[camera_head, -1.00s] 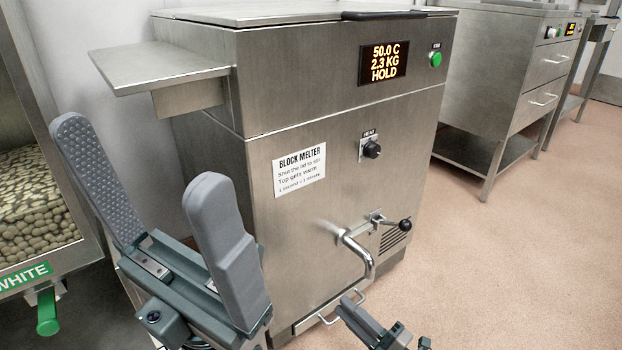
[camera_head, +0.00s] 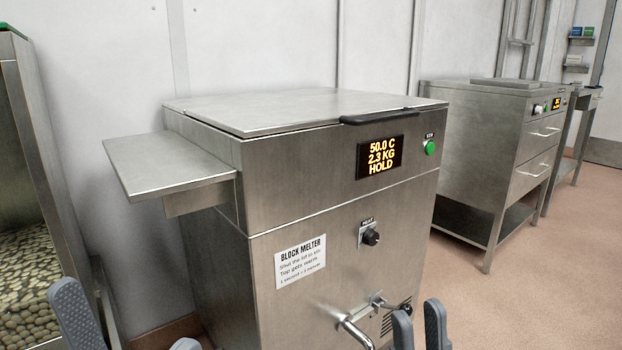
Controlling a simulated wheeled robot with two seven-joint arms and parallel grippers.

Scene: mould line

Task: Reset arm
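My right gripper (camera_head: 419,318) shows at the bottom edge, right of the middle. Its two grey fingers point up, with a gap between them and nothing in it. It stands in front of the block melter (camera_head: 340,235), beside the bent steel spout (camera_head: 357,330). My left gripper (camera_head: 125,318) is at the bottom left. Its two fingertips are wide apart and nothing is between them. Both arms are hidden below the picture's edge.
The melter's lid (camera_head: 300,108) is shut and its display (camera_head: 379,158) reads 50.0 C, 2.3 KG, HOLD. A side shelf (camera_head: 165,165) juts out left. A bin of pale pieces (camera_head: 28,290) stands far left. Another steel cabinet (camera_head: 500,145) stands right, with open floor before it.

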